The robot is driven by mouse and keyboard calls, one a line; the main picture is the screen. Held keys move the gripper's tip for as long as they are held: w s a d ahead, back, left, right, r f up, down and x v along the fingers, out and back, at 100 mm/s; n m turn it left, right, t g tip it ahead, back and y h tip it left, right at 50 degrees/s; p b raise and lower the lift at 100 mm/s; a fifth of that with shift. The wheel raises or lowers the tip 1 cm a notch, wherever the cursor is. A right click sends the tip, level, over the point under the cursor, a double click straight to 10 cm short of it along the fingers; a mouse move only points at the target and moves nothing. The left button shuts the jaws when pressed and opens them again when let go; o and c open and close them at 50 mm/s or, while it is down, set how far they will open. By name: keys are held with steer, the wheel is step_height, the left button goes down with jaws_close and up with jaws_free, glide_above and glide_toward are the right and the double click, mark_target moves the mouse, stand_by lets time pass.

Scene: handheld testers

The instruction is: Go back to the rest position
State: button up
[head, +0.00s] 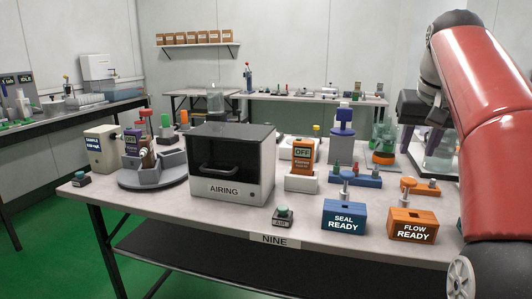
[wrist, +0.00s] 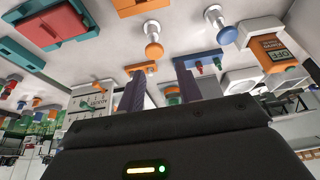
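My gripper (wrist: 162,78) shows in the wrist view with its two dark fingers apart and nothing between them. It is outside the head view, where my red arm fills the right side. The table (head: 160,206) labelled NINE stands ahead. On it are a black-fronted AIRING box (head: 230,160), an orange tester (head: 303,152) reading OFF, a blue SEAL READY block (head: 343,215) and an orange FLOW READY block (head: 412,225). The orange tester also shows in the wrist view (wrist: 275,52), which looks upside down. No held object is visible.
A round grey stand (head: 153,176) holds a tester at the left of the table. A side bench (head: 75,117) and a back bench (head: 310,98) line the walls. Green floor is clear at the left.

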steer(key=s+a+f+n, duration=0.1)
steer(key=s+a+f, duration=0.3)
steer(key=s+f, duration=0.3)
steer(key=s+a+f+n, duration=0.1)
steer(key=s+a+f, duration=0.4)
steer(key=f, duration=0.5)
steer(key=s+a+f+n+t+y, duration=0.1)
steer(key=s+a+f, duration=0.4)
steer(key=s+f, duration=0.4)
steer(key=shift+s+a+f, duration=0.25)
steer(key=shift+s, duration=0.3)
